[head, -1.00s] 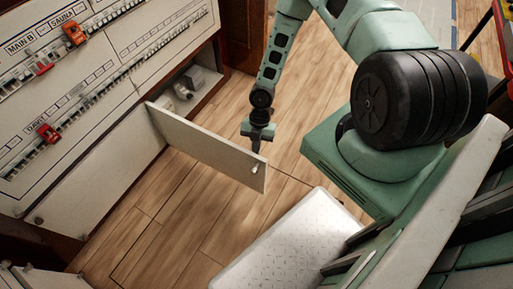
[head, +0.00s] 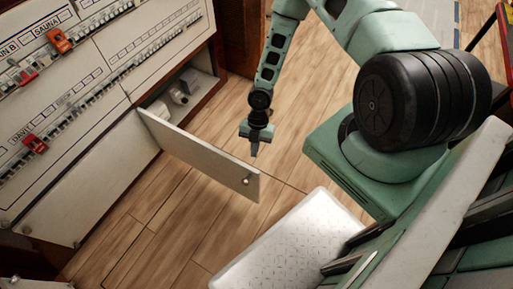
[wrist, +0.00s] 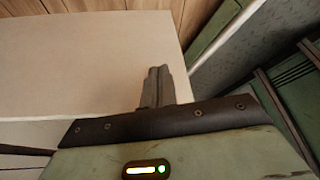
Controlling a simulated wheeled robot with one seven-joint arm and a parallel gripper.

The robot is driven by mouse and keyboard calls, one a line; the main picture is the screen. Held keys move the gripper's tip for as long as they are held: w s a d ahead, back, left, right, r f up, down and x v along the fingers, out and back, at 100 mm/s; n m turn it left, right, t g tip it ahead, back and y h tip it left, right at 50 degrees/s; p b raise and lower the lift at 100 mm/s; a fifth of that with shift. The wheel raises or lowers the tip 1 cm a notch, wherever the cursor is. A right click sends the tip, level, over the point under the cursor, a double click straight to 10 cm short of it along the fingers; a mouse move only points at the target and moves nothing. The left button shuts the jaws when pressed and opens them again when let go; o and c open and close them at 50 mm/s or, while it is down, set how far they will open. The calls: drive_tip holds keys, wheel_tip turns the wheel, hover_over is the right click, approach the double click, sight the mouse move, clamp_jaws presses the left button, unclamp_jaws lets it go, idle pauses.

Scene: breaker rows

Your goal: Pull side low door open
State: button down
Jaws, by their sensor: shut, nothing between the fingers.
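The low door (head: 200,155) is a pale flat panel with a small round knob (head: 246,181) near its free end. It stands well open, swung out from the cabinet over the floor. My gripper (head: 254,151) is shut and empty, pointing down beside the door's free end, on its inner side. In the head view a small gap shows between the fingertips and the door's top edge. The wrist view shows the closed fingers (wrist: 157,86) against a broad pale panel (wrist: 75,65), likely the door. Whether they touch it I cannot tell.
The cabinet face (head: 85,175) carries breaker rows with red and orange switches (head: 35,144). Pale pipe fittings (head: 180,92) show inside the opening. A white textured platform (head: 290,245) lies at the bottom. Wooden floor (head: 170,215) is clear around the door.

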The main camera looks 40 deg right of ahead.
drive_tip(key=s+p+v, duration=0.1)
drive_tip(key=p+v, duration=0.1)
drive_tip(key=v, duration=0.8)
drive_tip(key=shift+d, duration=0.1)
drive_tip(key=a+r+m+h, duration=0.2)
drive_tip(key=a+r+m, duration=0.25)
drive_tip(key=r, duration=0.55)
drive_tip(key=a+r+m+h, duration=0.25)
drive_tip(key=a+r, duration=0.25)
drive_tip(key=r, duration=0.5)
drive_tip(key=s+a+r+m+t+y, duration=0.1)
drive_tip(key=s+a+r+m, duration=0.4)
drive_tip(key=s+r, duration=0.3)
drive_tip(key=s+a+r+m+t+y, duration=0.1)
drive_tip(key=s+a+r+m+t, duration=0.1)
drive_tip(key=s+a+r+m, duration=0.55)
wheel_tip(320, 180, up, 22)
drive_tip(key=d+n+p, duration=0.1)
drive_tip(key=n+p, duration=0.1)
drive_tip(key=p, duration=1.9)
drive_tip(key=shift+w+d, duration=0.25)
drive_tip(key=shift+d, duration=0.05)
